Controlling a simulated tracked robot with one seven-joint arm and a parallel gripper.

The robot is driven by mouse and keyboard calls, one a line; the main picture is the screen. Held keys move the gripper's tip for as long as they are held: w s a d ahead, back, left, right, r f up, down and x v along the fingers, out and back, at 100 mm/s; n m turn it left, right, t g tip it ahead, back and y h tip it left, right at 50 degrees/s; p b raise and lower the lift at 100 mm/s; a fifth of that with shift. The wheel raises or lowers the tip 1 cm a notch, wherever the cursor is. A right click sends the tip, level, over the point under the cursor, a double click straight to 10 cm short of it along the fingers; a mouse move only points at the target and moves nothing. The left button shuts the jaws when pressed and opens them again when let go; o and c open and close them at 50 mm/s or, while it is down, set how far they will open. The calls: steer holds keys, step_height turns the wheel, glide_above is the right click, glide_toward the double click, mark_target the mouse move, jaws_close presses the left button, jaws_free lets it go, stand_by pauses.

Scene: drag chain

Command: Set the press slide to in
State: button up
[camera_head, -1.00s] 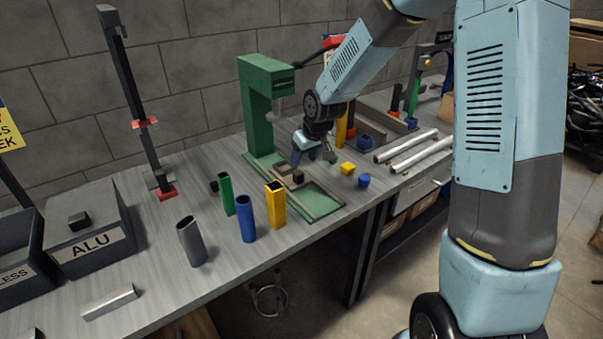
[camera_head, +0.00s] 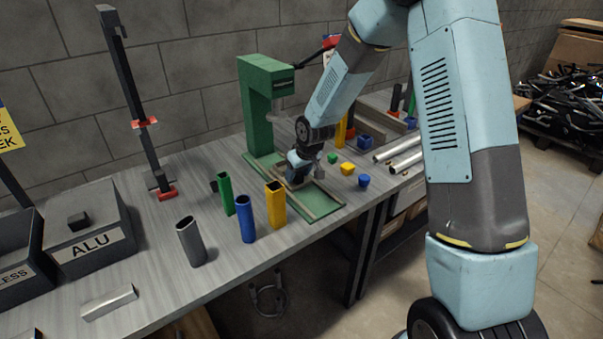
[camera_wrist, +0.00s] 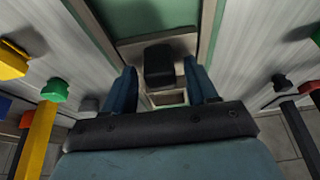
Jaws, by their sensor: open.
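The green press (camera_head: 262,105) stands on the bench, with its green base plate (camera_head: 325,205) reaching toward the front edge. The press slide (camera_wrist: 168,98) lies on this base, a small pale-framed carriage with a dark block knob (camera_wrist: 159,66) in the wrist view. My gripper (camera_head: 298,178) is low over the base, in front of the press column. In the wrist view my gripper (camera_wrist: 163,88) is open, with one blue finger on each side of the dark knob and a visible gap beside each. In the head view my gripper hides the knob.
Green, blue (camera_head: 246,219) and yellow (camera_head: 276,204) tubes stand upright left of the base, with a grey tube (camera_head: 191,241) nearer the front. Small yellow (camera_head: 347,168), blue and green pieces lie to the right. Pale rods (camera_head: 395,150) lie farther right.

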jaws_close()
stand_by(0.3)
steer(key=shift+d, duration=0.1)
